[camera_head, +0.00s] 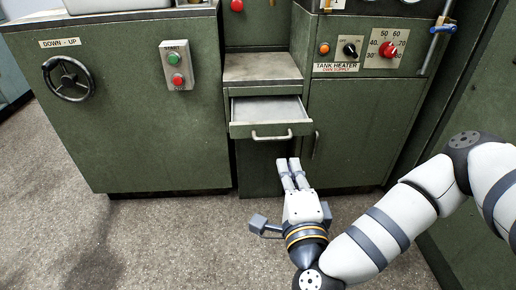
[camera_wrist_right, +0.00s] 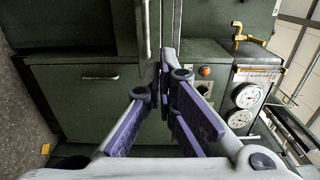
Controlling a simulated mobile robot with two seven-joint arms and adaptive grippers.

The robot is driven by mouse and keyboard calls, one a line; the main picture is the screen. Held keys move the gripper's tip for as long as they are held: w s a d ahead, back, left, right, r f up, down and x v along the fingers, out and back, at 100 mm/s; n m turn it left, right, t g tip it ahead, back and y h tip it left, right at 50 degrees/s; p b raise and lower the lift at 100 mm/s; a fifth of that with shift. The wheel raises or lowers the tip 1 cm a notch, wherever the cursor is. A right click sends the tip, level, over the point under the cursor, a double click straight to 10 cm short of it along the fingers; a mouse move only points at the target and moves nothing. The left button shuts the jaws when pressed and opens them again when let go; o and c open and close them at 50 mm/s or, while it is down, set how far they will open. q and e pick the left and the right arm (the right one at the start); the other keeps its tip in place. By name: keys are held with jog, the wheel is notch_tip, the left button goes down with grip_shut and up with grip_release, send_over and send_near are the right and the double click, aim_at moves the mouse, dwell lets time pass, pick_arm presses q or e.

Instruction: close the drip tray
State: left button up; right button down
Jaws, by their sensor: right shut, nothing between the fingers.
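The drip tray (camera_head: 270,117) is a green drawer with a pale metal inside and a light bar handle on its front. It stands pulled out of the green cabinet, below a small metal-topped ledge. My right gripper (camera_head: 288,164) is shut and empty, in front of and just below the tray's front in the head view, its fingers pointing at the cabinet. It appears apart from the handle. In the right wrist view the fingers (camera_wrist_right: 165,80) come together in front of the green cabinet. My left gripper is in neither view.
A handwheel (camera_head: 68,79) and a start button box (camera_head: 177,66) are on the left cabinet. A tank heater panel (camera_head: 362,49) with knobs is at the right, above a cabinet door (camera_head: 362,135). The grey floor (camera_head: 170,240) in front is clear.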

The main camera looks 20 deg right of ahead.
aim_at(280, 138)
jog(key=b+x, duration=0.4)
jog(key=x, duration=0.9)
jog(key=shift+d+r+b, duration=0.1)
jog(key=shift+b, duration=0.2)
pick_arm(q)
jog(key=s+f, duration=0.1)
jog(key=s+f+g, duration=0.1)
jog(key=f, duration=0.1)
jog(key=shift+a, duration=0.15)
pick_arm(e)
jog(key=shift+w+r, duration=0.1)
jog(key=shift+w, duration=0.15)
